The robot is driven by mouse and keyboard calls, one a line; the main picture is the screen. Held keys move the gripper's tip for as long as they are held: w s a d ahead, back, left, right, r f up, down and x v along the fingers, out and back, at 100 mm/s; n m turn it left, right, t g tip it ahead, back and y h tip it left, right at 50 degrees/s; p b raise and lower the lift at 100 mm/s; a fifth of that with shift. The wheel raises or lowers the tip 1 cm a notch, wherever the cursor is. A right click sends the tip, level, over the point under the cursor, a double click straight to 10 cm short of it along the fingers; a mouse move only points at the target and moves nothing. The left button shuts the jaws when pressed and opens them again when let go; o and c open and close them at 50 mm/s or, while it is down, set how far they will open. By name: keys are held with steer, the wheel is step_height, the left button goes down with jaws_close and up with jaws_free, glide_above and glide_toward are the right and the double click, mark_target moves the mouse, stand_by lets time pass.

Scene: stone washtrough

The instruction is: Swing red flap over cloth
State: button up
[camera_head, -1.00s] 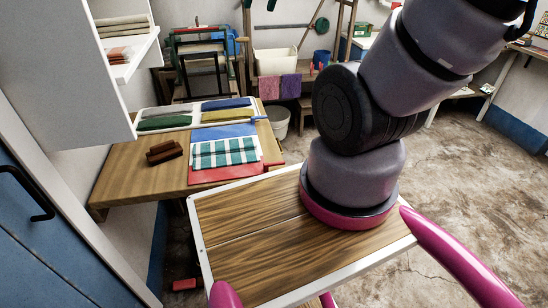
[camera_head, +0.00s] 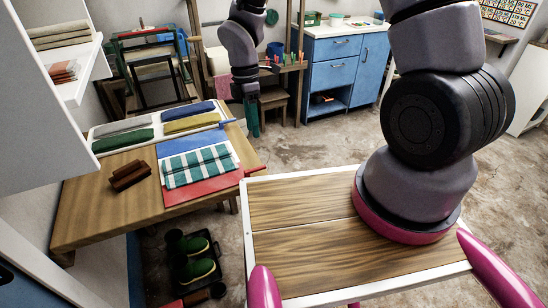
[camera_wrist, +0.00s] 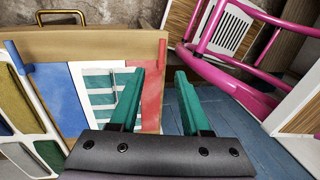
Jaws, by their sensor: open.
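The red flap (camera_head: 204,190) lies flat on the wooden table, at the near right side of a blue panel (camera_head: 192,138). In the wrist view the red flap (camera_wrist: 152,100) shows as a strip beside the cloth (camera_wrist: 98,90), with a small red tab (camera_wrist: 162,52). My gripper (camera_head: 252,128) is beyond the table's right end, pointing down. In the wrist view my gripper (camera_wrist: 160,78) is open and empty; its left teal finger overlaps the red flap, its right finger is past the table edge. Contact cannot be told.
A white tray (camera_head: 97,148) with several folded cloths lies at the table's back. A brown block (camera_head: 130,176) sits at left. Green shoes (camera_head: 196,268) stand on the floor below.

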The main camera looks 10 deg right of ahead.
steer(key=f, duration=0.3)
steer(key=s+f, duration=0.1)
steer(key=f, duration=0.3)
steer(key=s+f, duration=0.1)
steer(key=f, duration=0.3)
steer(key=shift+s+d+f, duration=0.15)
steer(key=shift+d+f, duration=0.1)
steer(key=shift+d, duration=0.1)
jaws_close()
stand_by(1.0)
